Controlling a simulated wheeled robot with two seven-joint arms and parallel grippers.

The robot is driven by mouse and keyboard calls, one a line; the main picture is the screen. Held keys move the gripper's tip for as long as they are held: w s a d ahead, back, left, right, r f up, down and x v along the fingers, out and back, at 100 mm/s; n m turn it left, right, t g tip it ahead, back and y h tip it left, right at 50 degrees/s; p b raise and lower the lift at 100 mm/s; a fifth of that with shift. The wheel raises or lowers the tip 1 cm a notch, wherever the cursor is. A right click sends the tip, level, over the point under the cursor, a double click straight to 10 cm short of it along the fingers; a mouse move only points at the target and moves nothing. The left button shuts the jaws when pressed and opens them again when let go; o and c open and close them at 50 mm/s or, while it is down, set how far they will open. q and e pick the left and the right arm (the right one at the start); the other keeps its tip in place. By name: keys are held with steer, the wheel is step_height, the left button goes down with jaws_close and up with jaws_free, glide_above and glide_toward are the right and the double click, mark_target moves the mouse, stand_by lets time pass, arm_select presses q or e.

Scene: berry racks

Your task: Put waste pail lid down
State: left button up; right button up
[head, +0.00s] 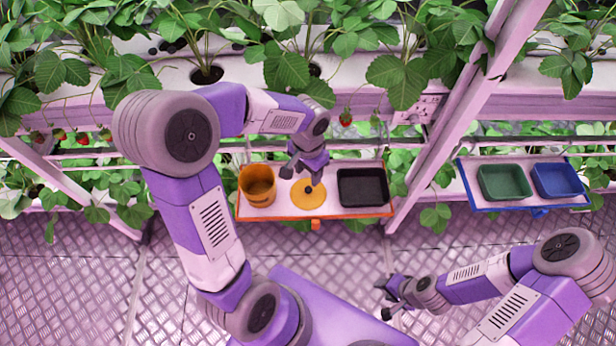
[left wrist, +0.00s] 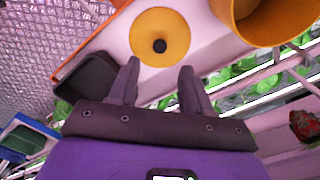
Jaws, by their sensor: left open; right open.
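The waste pail lid (head: 298,196), an orange-yellow disc with a dark knob, lies flat on the orange-edged shelf (head: 340,213) between the pail and a black tray. It also shows in the left wrist view (left wrist: 142,33). The open orange pail (head: 257,188) stands on the shelf just left of the lid; part of it shows in the left wrist view (left wrist: 262,12). My left gripper (head: 300,178) is open and empty by the lid, its fingers (left wrist: 160,85) apart and clear of the knob. My right gripper (head: 382,299) is open and empty, low over the floor at right.
The black tray (head: 362,188) stands right of the lid. A blue-edged shelf (head: 490,207) further right holds a green tray (head: 504,182) and a blue tray (head: 557,180). Strawberry plants and white rack rails hang above and behind. A slanted pink post (head: 440,160) separates the shelves.

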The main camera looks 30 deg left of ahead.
arm_select(q)
steer(key=shift+r+p, duration=0.5)
steer(key=shift+r, duration=1.7)
